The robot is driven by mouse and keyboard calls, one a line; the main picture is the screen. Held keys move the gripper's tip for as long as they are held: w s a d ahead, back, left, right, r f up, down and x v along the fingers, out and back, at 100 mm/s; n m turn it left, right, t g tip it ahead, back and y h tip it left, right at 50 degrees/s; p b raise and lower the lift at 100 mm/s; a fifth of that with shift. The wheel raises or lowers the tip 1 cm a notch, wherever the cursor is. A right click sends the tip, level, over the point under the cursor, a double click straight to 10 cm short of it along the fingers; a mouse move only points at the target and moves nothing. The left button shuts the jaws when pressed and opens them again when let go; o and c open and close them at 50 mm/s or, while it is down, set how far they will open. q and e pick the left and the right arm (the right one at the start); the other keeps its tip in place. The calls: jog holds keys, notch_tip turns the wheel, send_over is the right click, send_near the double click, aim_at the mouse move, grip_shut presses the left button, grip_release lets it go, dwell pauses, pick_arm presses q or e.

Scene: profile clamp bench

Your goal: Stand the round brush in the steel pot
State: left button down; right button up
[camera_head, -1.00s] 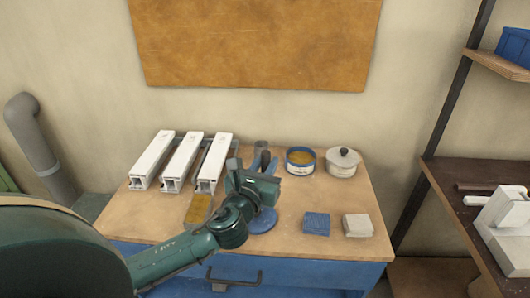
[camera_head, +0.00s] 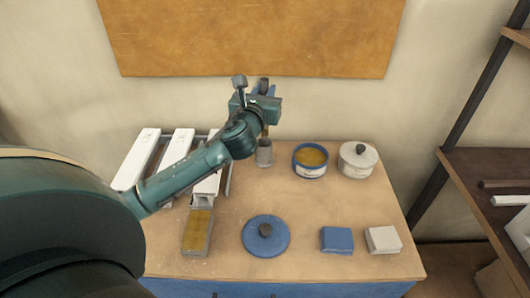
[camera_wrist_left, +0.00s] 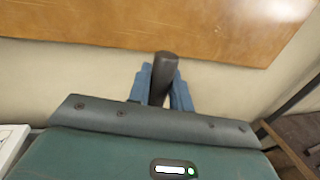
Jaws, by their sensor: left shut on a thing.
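My left gripper (camera_head: 263,90) is shut on the dark handle of the round brush (camera_head: 264,83), held up near the back of the bench. In the left wrist view the dark handle (camera_wrist_left: 164,72) stands between the two blue fingers. The grey steel pot (camera_head: 264,156) is on the bench, just below the gripper in the head view. A brownish lower part of the brush shows close above the pot's mouth; I cannot tell whether it is inside the rim. The gripper body hides the middle of the brush. My right gripper is not in view.
A blue tin (camera_head: 310,161) and a white lidded pot (camera_head: 358,160) stand right of the steel pot. White profiles (camera_head: 137,160) lie left, partly behind my arm.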

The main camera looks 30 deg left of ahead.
pick_arm(q)
jog(key=shift+w+a, duration=0.2)
jog(key=shift+w, duration=0.05)
jog(key=shift+f+b, duration=1.05)
jog(key=shift+f, duration=3.95)
jog(key=c, duration=1.3)
grip_release()
jog(key=shift+o, duration=0.2)
jog(key=shift+r, duration=0.15)
jog(key=v, duration=1.2)
jog(key=shift+b, duration=0.35)
